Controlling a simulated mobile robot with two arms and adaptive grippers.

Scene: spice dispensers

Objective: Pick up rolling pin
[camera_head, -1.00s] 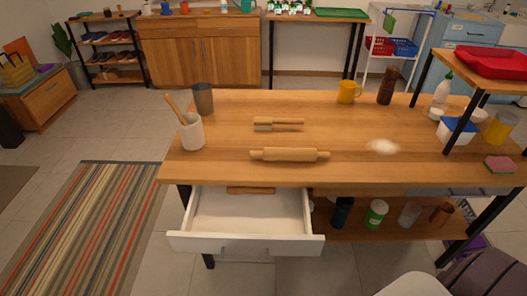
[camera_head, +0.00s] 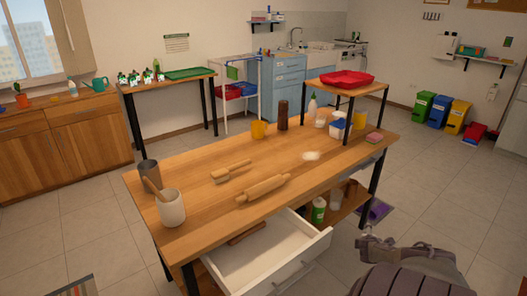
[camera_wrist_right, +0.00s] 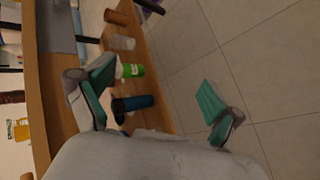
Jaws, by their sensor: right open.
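The wooden rolling pin (camera_head: 263,188) lies on the wooden table near its front edge, above the open drawer, with nothing touching it. No gripper shows in the head view. In the right wrist view my right gripper (camera_wrist_right: 157,97) is open, its two teal-padded fingers wide apart with nothing held between them. It faces the table's lower shelf and the tiled floor. The rolling pin is not visible in that view. My left gripper is in neither current view.
A wooden brush (camera_head: 231,170), white crock (camera_head: 171,208), grey cup (camera_head: 150,175) and white powder patch (camera_head: 311,156) are on the table (camera_head: 215,205). The white drawer (camera_head: 262,268) stands open below. A grey-brown padded object (camera_head: 415,270) stands at front right.

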